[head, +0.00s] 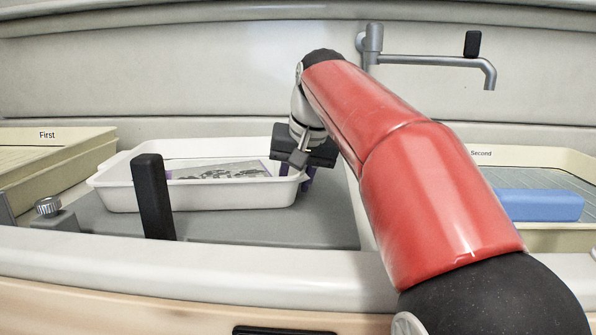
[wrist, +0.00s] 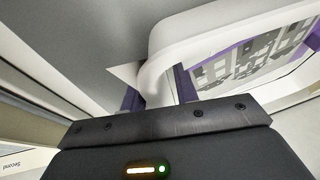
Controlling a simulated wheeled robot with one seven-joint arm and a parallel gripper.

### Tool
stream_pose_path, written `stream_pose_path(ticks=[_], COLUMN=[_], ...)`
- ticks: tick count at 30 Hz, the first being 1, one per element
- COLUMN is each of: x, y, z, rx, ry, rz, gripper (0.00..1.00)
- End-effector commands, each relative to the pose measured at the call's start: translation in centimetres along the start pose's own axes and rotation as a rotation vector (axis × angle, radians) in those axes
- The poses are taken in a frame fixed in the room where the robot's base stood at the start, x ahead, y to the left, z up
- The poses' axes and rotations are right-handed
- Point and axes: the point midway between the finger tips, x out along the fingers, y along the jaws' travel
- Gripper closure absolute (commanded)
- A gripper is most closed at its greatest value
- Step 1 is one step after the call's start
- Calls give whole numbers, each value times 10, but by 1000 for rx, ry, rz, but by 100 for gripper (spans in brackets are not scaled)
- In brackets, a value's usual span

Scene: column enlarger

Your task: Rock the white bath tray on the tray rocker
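The white bath tray (head: 130,195) sits on the grey tray rocker (head: 250,228) in the head view, with a black-and-white print (head: 225,171) inside. My gripper (head: 306,172) is at the tray's right end, pointing down. In the wrist view, the tray's rounded white corner (wrist: 156,78) lies between my purple fingertips (wrist: 158,92), one outside the wall and one on the inner side. I cannot tell whether they press on it. The gripper's dark body hides the lower part of that view.
A black upright post (head: 153,197) stands in front of the tray, and a knob (head: 48,207) is at the left. The First tray (head: 50,165) is at left. The Second tray (head: 560,235), with a blue block (head: 541,205), is at right. A tap (head: 430,61) hangs behind.

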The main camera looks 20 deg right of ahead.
Motion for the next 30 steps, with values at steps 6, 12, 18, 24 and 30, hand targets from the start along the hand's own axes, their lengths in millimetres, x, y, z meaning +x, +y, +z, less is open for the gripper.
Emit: stream_pose_path(ticks=[6,12,18,24,30], x=[1,0,0,0,0], y=[0,0,0,0,0], z=[0,0,0,0,0], rx=[0,0,0,0,0], ry=[1,1,1,1,1], rz=[0,0,0,0,0], gripper=[70,88,100,100,100])
